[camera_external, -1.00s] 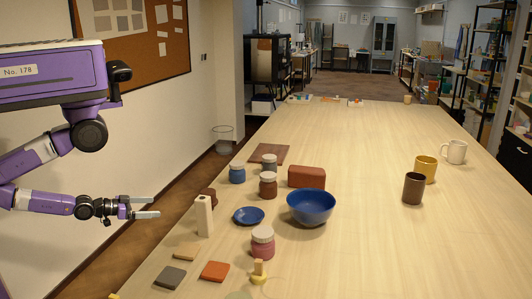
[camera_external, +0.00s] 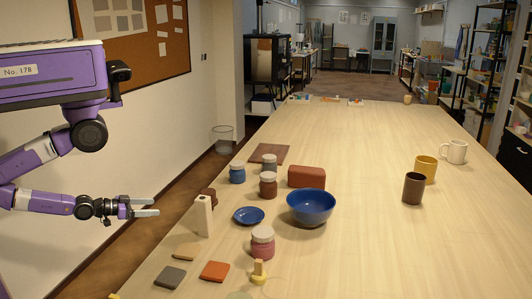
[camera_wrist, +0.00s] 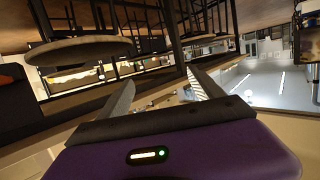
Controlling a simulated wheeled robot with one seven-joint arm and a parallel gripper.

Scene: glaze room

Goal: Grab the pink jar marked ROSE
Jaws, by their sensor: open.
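The pink jar (camera_external: 263,243) with a pale lid stands upright near the front of the table, right of the orange tile. No label on it is readable from here. My gripper (camera_external: 150,207) is open and empty, left of the table, near the pale block and well left of the pink jar. In the wrist view my gripper (camera_wrist: 160,95) shows its two fingers spread with nothing between them. That view shows no jar, only furniture legs and a tilted room.
A pale upright block (camera_external: 203,216) stands between my gripper and the jars. A blue bowl (camera_external: 311,206), a blue dish (camera_external: 248,215), a brown jar (camera_external: 268,186) and a yellow-and-cream object (camera_external: 259,272) surround the pink jar. Mugs (camera_external: 424,169) stand right. The table's middle is clear.

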